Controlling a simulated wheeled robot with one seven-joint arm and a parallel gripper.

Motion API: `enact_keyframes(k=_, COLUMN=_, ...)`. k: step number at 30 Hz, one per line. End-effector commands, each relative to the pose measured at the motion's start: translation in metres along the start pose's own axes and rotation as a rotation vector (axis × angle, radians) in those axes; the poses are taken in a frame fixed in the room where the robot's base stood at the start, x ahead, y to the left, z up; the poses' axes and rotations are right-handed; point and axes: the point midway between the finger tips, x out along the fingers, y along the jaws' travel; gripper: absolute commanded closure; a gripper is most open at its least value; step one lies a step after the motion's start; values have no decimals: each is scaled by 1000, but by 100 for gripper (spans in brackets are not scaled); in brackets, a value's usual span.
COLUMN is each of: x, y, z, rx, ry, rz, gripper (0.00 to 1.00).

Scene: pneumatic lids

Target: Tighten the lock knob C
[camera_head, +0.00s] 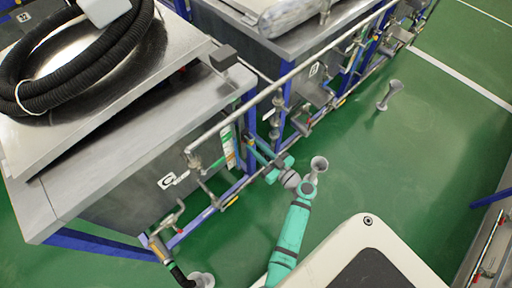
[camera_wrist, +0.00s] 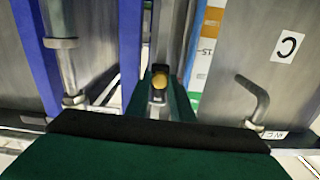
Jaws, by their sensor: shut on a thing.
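A steel tank carries a label "C" (camera_head: 167,181), and the label also shows in the wrist view (camera_wrist: 287,45). My gripper (camera_head: 249,142) reaches the frame at the tank's right end. In the wrist view, my gripper (camera_wrist: 160,88) has its dark green fingers closed around a small knob with a yellow end (camera_wrist: 158,79), which I take to be lock knob C. The knob sits in front of a vertical metal bar, between the fingers. Its sides are hidden by the fingers, and I cannot tell how tight it is.
A bent metal handle (camera_wrist: 258,99) stands right of my gripper, below the label. A vertical pipe (camera_wrist: 62,45) and blue posts (camera_wrist: 131,40) stand to the left. A long rail (camera_head: 290,77) runs above my arm.

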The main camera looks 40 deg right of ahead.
Motion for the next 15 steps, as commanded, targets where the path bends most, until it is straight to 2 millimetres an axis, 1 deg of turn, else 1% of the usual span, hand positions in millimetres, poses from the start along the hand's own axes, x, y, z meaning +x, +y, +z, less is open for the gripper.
enact_keyframes(k=8, x=0, y=-1, z=0, rx=168, ry=0, rz=-1, gripper=100)
enact_keyframes(k=15, x=0, y=-1, z=0, rx=391, ry=0, rz=-1, gripper=100)
